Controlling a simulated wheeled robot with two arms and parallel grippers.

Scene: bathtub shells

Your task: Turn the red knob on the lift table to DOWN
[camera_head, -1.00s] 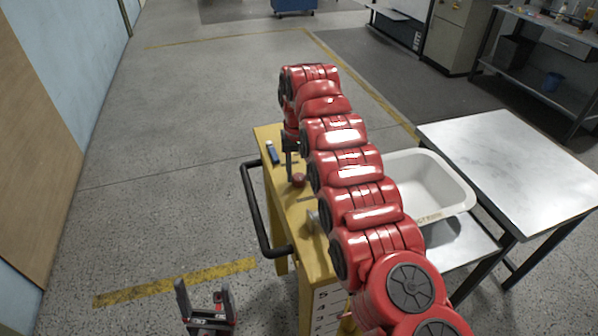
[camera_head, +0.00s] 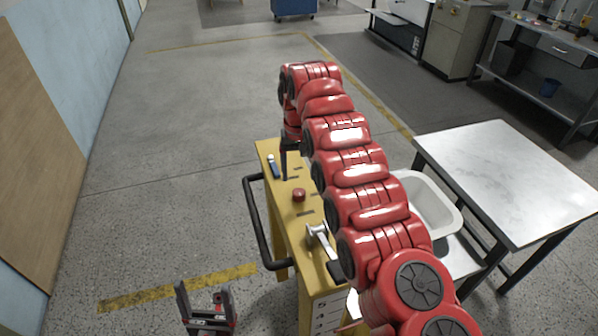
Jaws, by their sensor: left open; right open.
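The red knob (camera_head: 299,195) sits on the top of the yellow lift table (camera_head: 304,272). Its pointing direction and any DOWN marking are too small to read. My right arm reaches over the table, and its dark gripper (camera_head: 286,174) points down at the far part of the top, beyond the knob and apart from it. The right gripper is open, though the arm hides part of it. My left gripper (camera_head: 208,308) is open and empty, low above the floor to the left of the table.
A black handle bar (camera_head: 256,225) runs along the table's left side. A blue item (camera_head: 274,167) and a silver metal piece (camera_head: 320,238) are on the top. A white tub (camera_head: 432,205) and a metal-topped table (camera_head: 510,180) stand on the right. The floor on the left is clear.

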